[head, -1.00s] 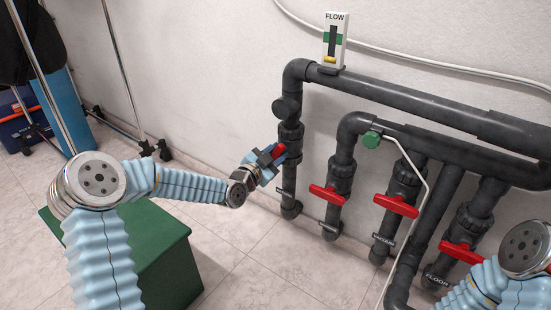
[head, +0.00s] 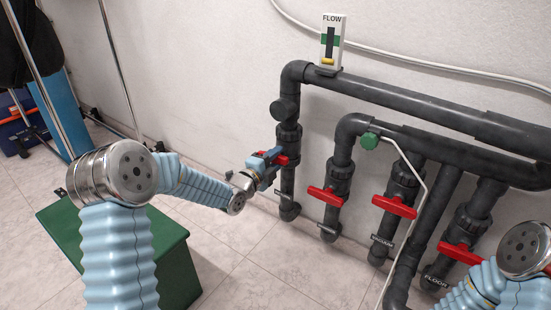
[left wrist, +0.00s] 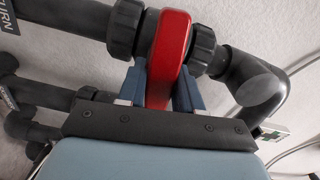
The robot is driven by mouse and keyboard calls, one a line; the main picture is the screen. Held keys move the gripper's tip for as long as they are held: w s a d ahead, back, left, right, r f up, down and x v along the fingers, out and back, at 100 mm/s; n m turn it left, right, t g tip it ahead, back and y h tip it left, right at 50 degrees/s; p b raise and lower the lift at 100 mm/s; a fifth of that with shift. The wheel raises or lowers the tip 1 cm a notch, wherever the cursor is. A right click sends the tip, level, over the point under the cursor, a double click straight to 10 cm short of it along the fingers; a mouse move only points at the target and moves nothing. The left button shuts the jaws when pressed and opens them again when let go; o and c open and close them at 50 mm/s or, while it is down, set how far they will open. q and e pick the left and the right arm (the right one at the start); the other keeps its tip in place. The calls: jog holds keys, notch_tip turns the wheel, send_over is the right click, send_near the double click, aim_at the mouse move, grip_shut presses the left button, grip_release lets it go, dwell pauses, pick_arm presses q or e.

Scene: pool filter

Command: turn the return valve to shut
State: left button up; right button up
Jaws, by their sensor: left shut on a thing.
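The return valve's red handle (head: 283,160) sits on the leftmost upright grey pipe (head: 288,184) in the head view. It lies roughly level, across the pipe. My left gripper (head: 272,158) is shut on this handle and hides part of it. In the left wrist view the red handle (left wrist: 168,50) stands between the two blue fingers of my left gripper (left wrist: 160,90). A partly cut-off label (left wrist: 8,14) there reads "TURN". My right arm shows at the lower right of the head view, but its gripper is out of view.
Three more red valve handles, left (head: 326,196), middle (head: 393,207) and right (head: 462,252), are on the neighbouring pipes. A flow gauge (head: 331,40) stands on the top pipe, its yellow marker low. A green box (head: 165,262) is on the tiled floor below my left arm.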

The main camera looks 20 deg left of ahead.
pick_arm(q)
jog(key=shift+f+m, duration=0.15)
jog(key=shift+m, duration=0.65)
jog(key=o, duration=1)
jog(key=shift+c, duration=0.2)
jog(key=shift+s, duration=0.1)
jog(key=v, duration=1.3)
jog(key=shift+s+p, duration=0.3)
jog(key=shift+s, duration=0.05)
jog(key=shift+a, duration=0.1)
